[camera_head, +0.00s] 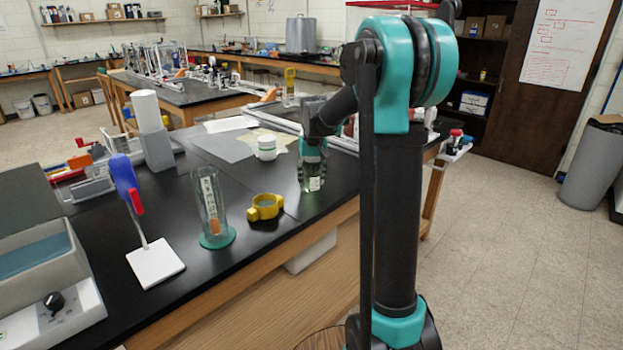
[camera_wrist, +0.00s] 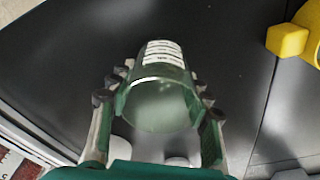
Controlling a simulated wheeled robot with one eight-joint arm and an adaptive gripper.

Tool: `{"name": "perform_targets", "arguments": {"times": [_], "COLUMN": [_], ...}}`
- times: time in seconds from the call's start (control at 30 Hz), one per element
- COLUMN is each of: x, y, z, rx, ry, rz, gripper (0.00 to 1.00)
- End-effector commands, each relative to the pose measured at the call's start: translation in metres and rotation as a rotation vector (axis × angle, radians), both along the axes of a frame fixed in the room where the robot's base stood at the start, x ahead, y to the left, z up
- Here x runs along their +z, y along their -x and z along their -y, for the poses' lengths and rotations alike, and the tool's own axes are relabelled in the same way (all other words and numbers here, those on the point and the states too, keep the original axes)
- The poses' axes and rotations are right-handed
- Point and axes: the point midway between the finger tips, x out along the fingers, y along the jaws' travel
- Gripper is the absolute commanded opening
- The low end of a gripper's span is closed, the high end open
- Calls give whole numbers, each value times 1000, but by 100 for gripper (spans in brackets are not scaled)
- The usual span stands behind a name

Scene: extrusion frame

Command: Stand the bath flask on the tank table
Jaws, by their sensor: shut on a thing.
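My gripper (camera_head: 312,172) is shut on a clear glass flask (camera_head: 313,184) at the front edge of the black bench. In the wrist view the flask (camera_wrist: 158,100) sits between the two fingers, with a white printed label (camera_wrist: 164,50) on its far side. The flask looks roughly upright in the head view. I cannot tell whether its base touches the bench top. A large grey tank (camera_head: 300,36) stands on a dark-topped table at the back. I cannot tell for sure whether that is the tank table.
On the black bench (camera_head: 300,212) stand a yellow ring-shaped part (camera_head: 265,207), a glass cylinder with a green base (camera_head: 213,212), a white jar (camera_head: 267,148) and a blue-and-red tool on a white plate (camera_head: 155,263). A grey bin (camera_head: 593,165) is at the right.

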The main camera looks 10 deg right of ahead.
Motion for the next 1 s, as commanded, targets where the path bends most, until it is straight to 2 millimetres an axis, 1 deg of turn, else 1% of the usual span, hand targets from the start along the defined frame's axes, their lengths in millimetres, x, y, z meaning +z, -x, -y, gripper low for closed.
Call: {"name": "perform_targets", "arguments": {"times": [0.17, 0.2, 0.33, 0.37, 0.63, 0.77, 0.87, 1.0], "x": [-2, -2, -2, -2, -2, 5, 18, 46], "y": [0, 0, 0, 0, 0, 1, 3, 6], "z": [0, 0, 0, 0, 0, 0, 0, 1], "rx": [0, 0, 0, 0, 0, 0, 0, 0], "ry": [0, 0, 0, 0, 0, 0, 0, 0], "rz": [0, 0, 0, 0, 0, 0, 0, 0], "gripper": [18, 51, 67, 69, 69, 69, 69, 69]}}
